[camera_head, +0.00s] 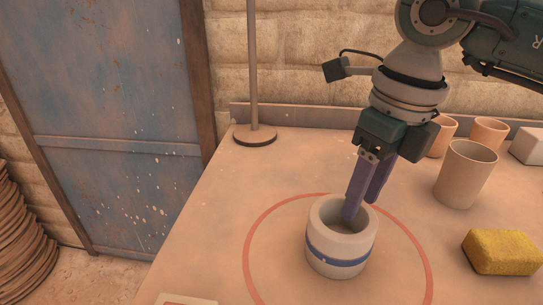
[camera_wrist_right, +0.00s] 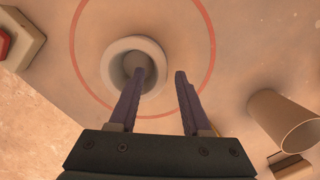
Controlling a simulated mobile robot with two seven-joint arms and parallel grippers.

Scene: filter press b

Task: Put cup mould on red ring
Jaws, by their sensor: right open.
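The cup mould (camera_head: 325,236) is a pale, thick-walled round pot with a blue band. It stands upright on the table inside the painted red ring (camera_head: 249,240), near its middle. Both also show in the right wrist view, the mould (camera_wrist_right: 114,56) and the ring (camera_wrist_right: 211,32). My right gripper (camera_head: 361,208) is open, pointing down at the mould's rim. In the wrist view (camera_wrist_right: 160,72) one purple finger reaches over the mould's mouth and the other is outside its wall, to the right. I cannot tell whether either finger touches. My left gripper is not in view.
A tall tan cup (camera_head: 465,175) and a yellow sponge (camera_head: 502,252) stand right of the ring. Two smaller cups (camera_head: 487,132) and a white block (camera_head: 528,146) are at the back right. A pole on a round base (camera_head: 255,135) stands at the back left.

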